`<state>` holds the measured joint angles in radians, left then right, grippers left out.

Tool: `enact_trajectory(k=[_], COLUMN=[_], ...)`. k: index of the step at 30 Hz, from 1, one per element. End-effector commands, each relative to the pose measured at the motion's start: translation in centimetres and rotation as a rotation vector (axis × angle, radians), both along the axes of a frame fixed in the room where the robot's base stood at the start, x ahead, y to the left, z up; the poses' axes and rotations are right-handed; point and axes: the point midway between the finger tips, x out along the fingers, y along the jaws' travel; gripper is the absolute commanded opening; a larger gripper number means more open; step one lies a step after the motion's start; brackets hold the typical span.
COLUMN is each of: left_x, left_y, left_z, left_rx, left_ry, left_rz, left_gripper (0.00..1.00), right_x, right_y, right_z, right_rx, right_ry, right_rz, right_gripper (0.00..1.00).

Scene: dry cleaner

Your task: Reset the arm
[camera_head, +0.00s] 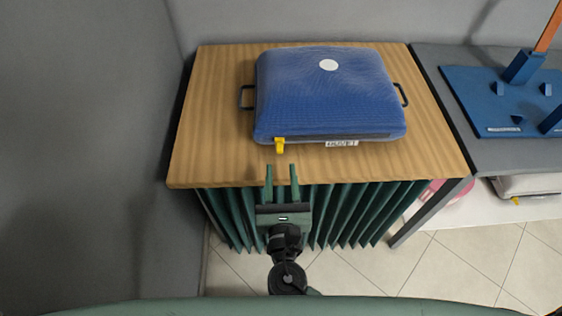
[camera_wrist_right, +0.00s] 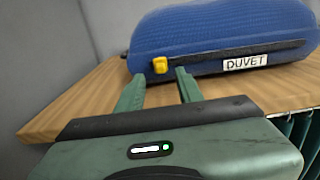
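My right gripper (camera_head: 282,172) is open and empty, its two green fingers apart at the front edge of the wooden table. In the right wrist view the same gripper (camera_wrist_right: 160,88) points toward the table, and nothing shows between its fingers. A blue duvet bag (camera_head: 325,100) with a yellow zipper pull (camera_head: 280,145) lies closed on the table, just beyond the fingertips and apart from them. The bag (camera_wrist_right: 220,35) also shows in the wrist view, with its DUVET label. My left gripper is in neither view.
The wooden tabletop (camera_head: 215,130) has a green pleated skirt (camera_head: 350,215) below its front. A grey wall (camera_head: 90,130) stands close on the left. At right, a grey table (camera_head: 490,155) bears a blue board (camera_head: 500,105) with upright parts. Tiled floor (camera_head: 460,270) is clear in front.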

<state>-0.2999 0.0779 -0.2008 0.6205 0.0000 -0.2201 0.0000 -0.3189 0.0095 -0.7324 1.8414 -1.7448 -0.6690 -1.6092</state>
Motion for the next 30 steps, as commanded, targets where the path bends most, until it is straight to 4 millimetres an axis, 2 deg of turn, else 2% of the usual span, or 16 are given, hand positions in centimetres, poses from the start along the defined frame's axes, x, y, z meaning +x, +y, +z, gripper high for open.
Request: enact_trajectory(k=[8, 11, 14, 16, 18, 21, 24, 27, 30], left_x=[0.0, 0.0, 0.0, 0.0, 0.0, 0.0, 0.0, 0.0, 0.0], left_y=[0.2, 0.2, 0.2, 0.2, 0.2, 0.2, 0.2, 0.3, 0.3], left_z=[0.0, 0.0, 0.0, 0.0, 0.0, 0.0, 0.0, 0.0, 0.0], left_rx=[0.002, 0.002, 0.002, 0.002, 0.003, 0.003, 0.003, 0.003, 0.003], left_ry=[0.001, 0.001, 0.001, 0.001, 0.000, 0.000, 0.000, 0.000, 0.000], left_rz=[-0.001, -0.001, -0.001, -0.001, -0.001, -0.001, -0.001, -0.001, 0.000], left_gripper=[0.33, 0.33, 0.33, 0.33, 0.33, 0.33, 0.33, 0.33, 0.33], right_x=[0.1, 0.3, 0.3, -0.3, -1.4, -3.9, -6.8, -9.3, -11.3], right_y=[-0.3, -2.5, -7.2, -11.1, -14.7, -18.8, -21.2, -22.0, -22.1], right_z=[-0.1, -0.5, -1.8, -3.1, -4.8, -7.1, -8.9, -9.9, -10.3], right_rx=[0.017, 0.133, 0.393, 0.637, 0.896, 1.268, 1.614, 1.865, 2.043], right_ry=[0.006, 0.042, 0.110, 0.159, 0.199, 0.233, 0.242, 0.239, 0.235], right_rz=[-0.009, -0.071, -0.213, -0.351, -0.506, -0.740, -0.974, -1.164, -1.317], right_gripper=[0.36, 0.36, 0.36, 0.36, 0.36, 0.36, 0.36, 0.36, 0.36])
